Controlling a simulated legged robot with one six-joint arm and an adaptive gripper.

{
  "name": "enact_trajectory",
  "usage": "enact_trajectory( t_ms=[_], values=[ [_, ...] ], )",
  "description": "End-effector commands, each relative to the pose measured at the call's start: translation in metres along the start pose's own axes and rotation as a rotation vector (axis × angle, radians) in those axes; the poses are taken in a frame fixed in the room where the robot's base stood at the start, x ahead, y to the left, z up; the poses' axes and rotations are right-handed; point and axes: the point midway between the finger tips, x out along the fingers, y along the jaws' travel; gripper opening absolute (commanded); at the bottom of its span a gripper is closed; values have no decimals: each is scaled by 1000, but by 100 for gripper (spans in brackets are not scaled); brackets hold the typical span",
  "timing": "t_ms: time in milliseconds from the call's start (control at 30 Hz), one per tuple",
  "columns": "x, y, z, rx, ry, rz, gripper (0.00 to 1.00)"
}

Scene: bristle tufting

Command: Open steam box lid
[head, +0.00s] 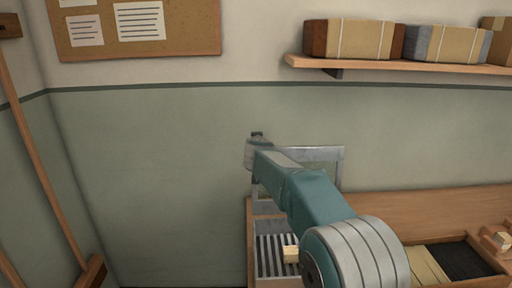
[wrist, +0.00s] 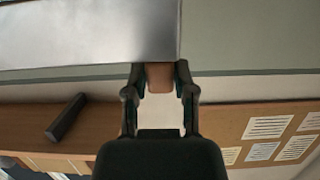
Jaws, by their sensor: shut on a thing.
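The steam box (head: 250,238) stands low in the middle of the head view, and its slatted grate (head: 268,257) is uncovered. Its grey metal lid (head: 328,153) stands raised at the back of the box, partly hidden by my arm. In the wrist view the lid (wrist: 85,35) fills the upper left as a flat grey panel. My gripper (wrist: 160,82) is shut on the brown lid handle (wrist: 160,74) at the lid's edge.
A pale block (head: 290,254) lies by the grate. A wooden bench (head: 440,205) with a dark tray (head: 463,262) extends right. A wall shelf (head: 420,66) with wrapped bundles is above right. The wall area left of the box is clear.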

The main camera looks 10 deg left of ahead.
Motion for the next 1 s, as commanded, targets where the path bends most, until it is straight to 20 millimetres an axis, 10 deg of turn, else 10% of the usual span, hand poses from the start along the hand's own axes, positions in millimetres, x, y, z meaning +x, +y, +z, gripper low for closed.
enact_trajectory(
  t_ms=[600, 633, 700, 1000],
  values=[
    [6, -2, -9, 1, 15, -8, 0],
    [6, -2, -9, 1, 15, -8, 43],
    [6, -2, -8, 1, 14, -8, 69],
    [8, 0, -5, 2, 7, -4, 69]
  ],
)
